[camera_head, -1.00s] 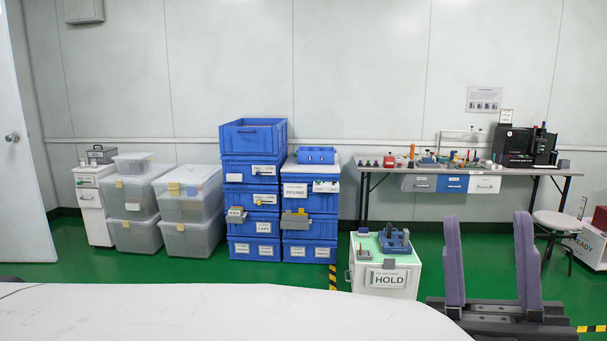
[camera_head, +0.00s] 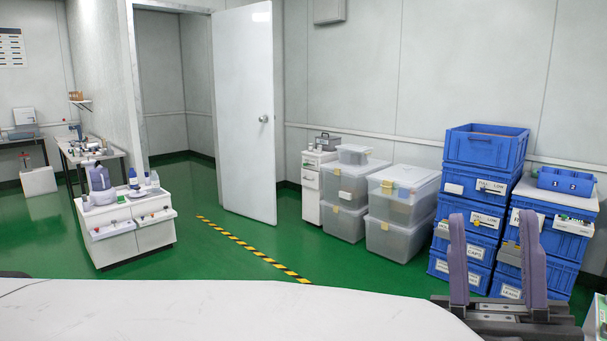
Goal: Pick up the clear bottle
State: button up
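My gripper (camera_head: 492,218) is at the lower right, with its two purple fingers upright and wide apart. It is open, with nothing between the fingers. A white cabinet (camera_head: 152,236) with open trays stands on the floor at the left. On its top are a large greyish-purple jug (camera_head: 101,186), a small bottle with a blue cap (camera_head: 133,178) and a small pale bottle (camera_head: 155,180). They are too small to tell which one is clear. My gripper is far from them, across the room.
A white surface (camera_head: 230,312) fills the near foreground. Clear lidded bins (camera_head: 400,212) and stacked blue crates (camera_head: 486,150) line the wall at the right. An open door (camera_head: 245,120) stands mid-view. Green floor with a striped line (camera_head: 250,248) is free between cabinet and bins.

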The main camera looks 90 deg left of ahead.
aim_at(154, 177)
jog(key=u, duration=3.65)
jog(key=i+u, duration=0.25)
jog(key=i, duration=2.75)
jog(key=i+z, duration=0.15)
jog(key=i, duration=0.7)
jog(key=i+j, duration=0.15)
jog(key=i, duration=0.65)
jog(key=l+z, duration=0.05)
